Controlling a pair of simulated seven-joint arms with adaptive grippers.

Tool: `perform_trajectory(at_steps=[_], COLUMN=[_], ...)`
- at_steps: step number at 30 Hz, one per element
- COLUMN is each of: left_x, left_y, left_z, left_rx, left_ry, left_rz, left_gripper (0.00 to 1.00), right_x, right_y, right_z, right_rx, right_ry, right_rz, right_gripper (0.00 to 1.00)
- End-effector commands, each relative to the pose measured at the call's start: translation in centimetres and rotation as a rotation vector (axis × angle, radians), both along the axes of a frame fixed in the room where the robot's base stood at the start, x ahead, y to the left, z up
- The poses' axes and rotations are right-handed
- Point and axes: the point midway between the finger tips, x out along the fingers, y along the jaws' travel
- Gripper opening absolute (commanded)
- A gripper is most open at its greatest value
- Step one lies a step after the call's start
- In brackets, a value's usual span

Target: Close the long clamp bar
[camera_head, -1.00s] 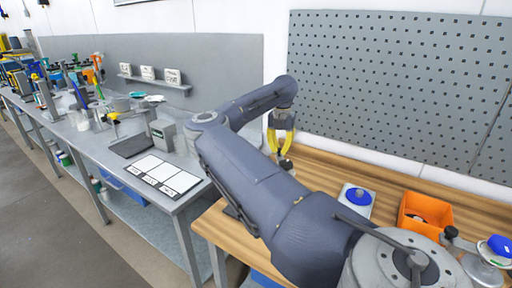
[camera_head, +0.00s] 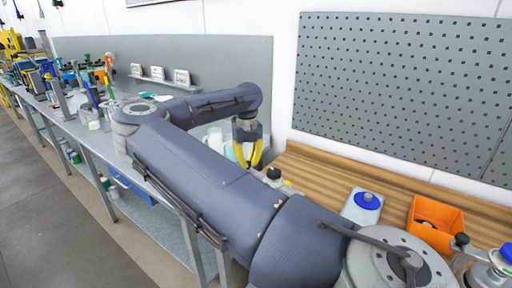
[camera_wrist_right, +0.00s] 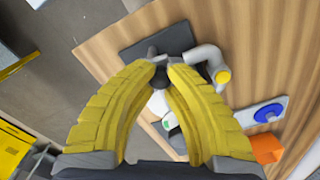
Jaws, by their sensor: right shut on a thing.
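My right gripper (camera_head: 250,166) has yellow fingers and points down at the left end of the wooden bench in the head view. In the right wrist view its fingertips (camera_wrist_right: 161,62) come together around the end of a small grey and dark bar, which looks like the clamp bar (camera_wrist_right: 152,52); most of it is hidden by the fingers. A dark plate (camera_wrist_right: 178,36) lies behind it. A grey curved piece with a yellow end (camera_wrist_right: 209,60) is beside the fingertips. My left gripper is not in view.
The wooden bench (camera_head: 318,172) holds a plate with a blue disc (camera_head: 366,201) and an orange bin (camera_head: 435,222) to the right. A grey perforated board (camera_head: 400,90) stands behind. A grey table with many items (camera_head: 95,122) runs along the left.

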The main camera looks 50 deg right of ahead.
Motion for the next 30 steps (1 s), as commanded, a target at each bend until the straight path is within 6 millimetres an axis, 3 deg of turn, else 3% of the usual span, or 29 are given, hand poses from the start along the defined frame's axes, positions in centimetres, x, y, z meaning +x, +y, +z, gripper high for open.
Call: perform_trajectory(at_steps=[9, 23, 24, 30], left_x=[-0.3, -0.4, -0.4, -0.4], left_y=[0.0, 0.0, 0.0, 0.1], left_z=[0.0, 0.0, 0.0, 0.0], left_rx=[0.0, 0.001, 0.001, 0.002], left_ry=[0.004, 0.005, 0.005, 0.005], left_rz=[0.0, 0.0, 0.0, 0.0], left_gripper=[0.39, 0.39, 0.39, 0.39], right_x=[0.5, 0.5, 0.5, 0.4], right_y=[2.0, 2.3, 2.3, 2.2], right_z=[0.2, 0.2, 0.1, 0.1], right_rx=[-0.001, 0.002, 0.003, 0.002], right_ry=[-0.011, -0.01, -0.011, -0.007], right_rz=[0.088, 0.1, 0.1, 0.098], right_gripper=[0.0, 0.0, 0.14, 0.38])
